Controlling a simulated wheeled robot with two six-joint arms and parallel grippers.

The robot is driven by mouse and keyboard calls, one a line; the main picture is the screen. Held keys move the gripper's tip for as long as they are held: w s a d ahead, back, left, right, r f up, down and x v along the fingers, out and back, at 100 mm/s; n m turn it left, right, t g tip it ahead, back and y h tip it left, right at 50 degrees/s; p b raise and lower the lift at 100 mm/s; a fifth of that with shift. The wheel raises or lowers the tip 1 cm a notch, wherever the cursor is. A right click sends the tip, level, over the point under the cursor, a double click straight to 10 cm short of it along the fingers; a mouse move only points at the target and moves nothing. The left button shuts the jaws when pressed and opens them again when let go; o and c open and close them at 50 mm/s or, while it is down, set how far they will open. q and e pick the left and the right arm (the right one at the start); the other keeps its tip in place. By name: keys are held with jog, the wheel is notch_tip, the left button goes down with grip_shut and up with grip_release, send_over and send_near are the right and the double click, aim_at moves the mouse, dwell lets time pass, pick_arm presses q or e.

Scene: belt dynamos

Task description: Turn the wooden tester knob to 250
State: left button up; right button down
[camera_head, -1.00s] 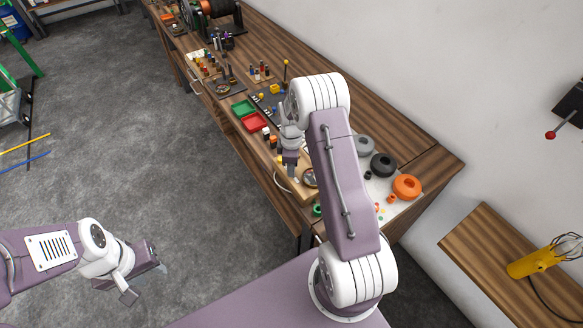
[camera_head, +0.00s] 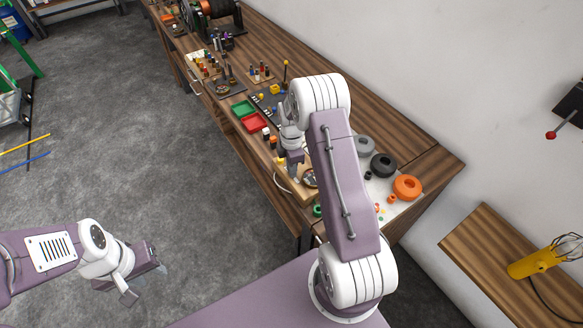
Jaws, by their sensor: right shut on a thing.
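The wooden tester (camera_head: 302,191) sits near the front edge of the workbench, partly behind my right arm. A part of its round dial (camera_head: 310,179) shows beside the arm. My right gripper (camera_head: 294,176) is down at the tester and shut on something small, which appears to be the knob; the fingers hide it. The dial's reading is too small to tell. My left gripper (camera_head: 146,280) is over the grey floor at the lower left, away from the bench, with its fingers apart and nothing between them.
A green tray (camera_head: 243,108) and a red tray (camera_head: 254,122) lie along the bench's front edge. Grey, black and orange rings (camera_head: 407,187) lie right of my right arm.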

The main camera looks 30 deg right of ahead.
jog(key=shift+w+r, duration=0.1)
jog(key=c, duration=1.3)
grip_release()
jog(key=shift+c, duration=0.2)
notch_tip(320, 180, up, 9)
jog(key=b, duration=0.1)
jog(key=shift+b, duration=0.4)
